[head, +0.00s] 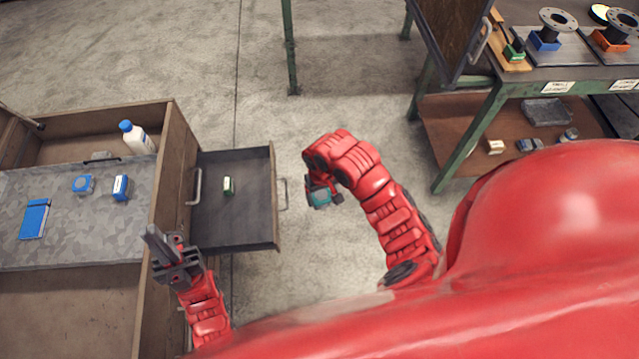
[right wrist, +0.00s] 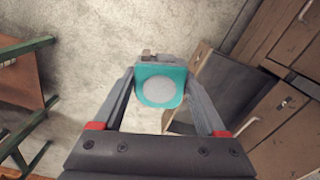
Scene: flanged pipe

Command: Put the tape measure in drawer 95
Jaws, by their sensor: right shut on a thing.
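The tape measure is teal with a pale round face (right wrist: 160,92). My right gripper (right wrist: 160,80) is shut on it, with a finger at each side. In the head view the tape measure (head: 320,198) hangs in the right gripper (head: 322,190) over the floor, right of an open drawer (head: 250,228). The drawer also shows in the right wrist view (right wrist: 235,85), right of the tape measure. A small green-and-white item (head: 228,185) lies in it. No drawer number can be read. My left gripper (head: 160,243) is by the cabinet's edge, apparently empty; its finger gap is unclear.
A green-framed bench (head: 490,110) with flanged parts stands at upper right. Open floor lies between drawer and bench.

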